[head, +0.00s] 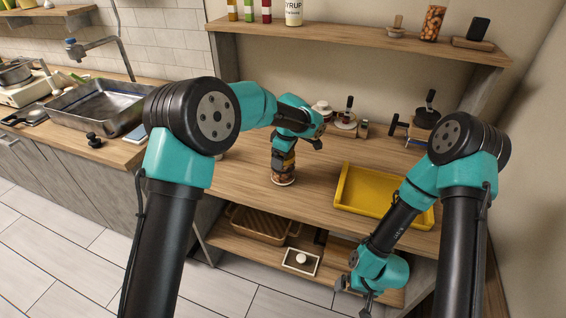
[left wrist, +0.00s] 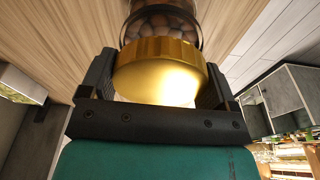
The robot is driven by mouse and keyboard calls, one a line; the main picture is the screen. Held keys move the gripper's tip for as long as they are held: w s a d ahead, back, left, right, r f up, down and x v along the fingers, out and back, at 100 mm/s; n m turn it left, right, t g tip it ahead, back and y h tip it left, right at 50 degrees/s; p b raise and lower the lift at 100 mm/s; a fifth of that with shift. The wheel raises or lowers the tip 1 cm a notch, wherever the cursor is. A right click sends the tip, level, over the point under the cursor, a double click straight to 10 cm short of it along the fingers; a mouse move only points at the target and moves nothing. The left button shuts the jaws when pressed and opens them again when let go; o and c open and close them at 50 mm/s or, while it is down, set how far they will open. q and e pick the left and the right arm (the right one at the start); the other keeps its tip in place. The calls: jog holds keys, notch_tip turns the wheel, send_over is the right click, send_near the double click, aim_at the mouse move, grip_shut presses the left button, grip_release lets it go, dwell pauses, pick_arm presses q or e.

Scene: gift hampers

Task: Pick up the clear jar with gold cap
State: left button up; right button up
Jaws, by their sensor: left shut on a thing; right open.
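The clear jar (head: 284,178) with the gold cap is at the wooden counter in the head view, upright, with brown round contents. In the left wrist view the jar's glass (left wrist: 160,22) is at the top and its gold cap (left wrist: 160,72) fills the middle. My left gripper (head: 284,158) comes down over the jar from above and is shut on the cap, one finger at each side. I cannot tell whether the jar's base touches the counter. My right gripper (head: 360,292) is open and empty, low in front of the counter.
A yellow tray (head: 347,190) lies on the counter to the right of the jar. A woven basket (head: 258,226) sits on the lower shelf. A sink (head: 100,106) is at the left. An upper shelf (head: 350,38) holds bottles and jars. The counter around the jar is clear.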

pick_arm(q)
jog(key=shift+f, duration=0.1)
jog(key=shift+r, duration=1.9)
jog(key=s, duration=0.5)
jog(key=s+r, duration=0.1)
jog(key=s, duration=1)
jog(key=shift+r, duration=0.15)
